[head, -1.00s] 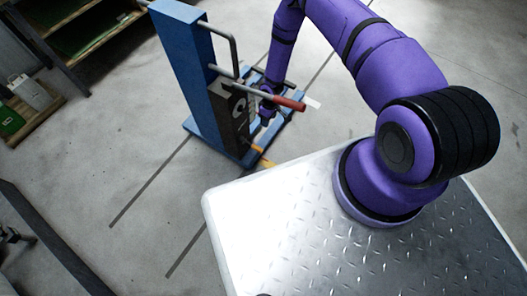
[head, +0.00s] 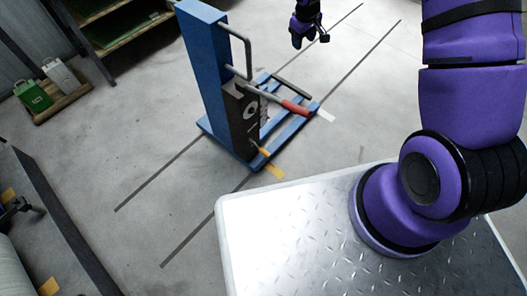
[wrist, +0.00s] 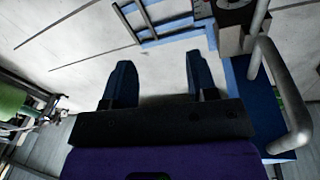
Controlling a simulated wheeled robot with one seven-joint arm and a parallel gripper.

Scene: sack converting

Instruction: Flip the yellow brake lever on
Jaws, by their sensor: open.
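The yellow brake lever (head: 262,151) appears as a small yellow-orange bar low on the dark gearbox (head: 243,118) of a blue stand (head: 210,75). Its exact position is too small to tell. My gripper (head: 311,40) is open and empty, raised beyond and to the right of the stand, well apart from the lever. In the wrist view, its two dark fingers (wrist: 159,65) are spread with only floor between them. The stand's blue body and gearbox are at the right there, and I cannot make out the lever.
A red-gripped crank handle (head: 295,107) sticks out from the gearbox toward the right. A grey bent pipe handle (head: 245,50) is on the column, close beside my gripper in the wrist view. A shelf (head: 110,25) stands at the back left. Floor around the stand is open.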

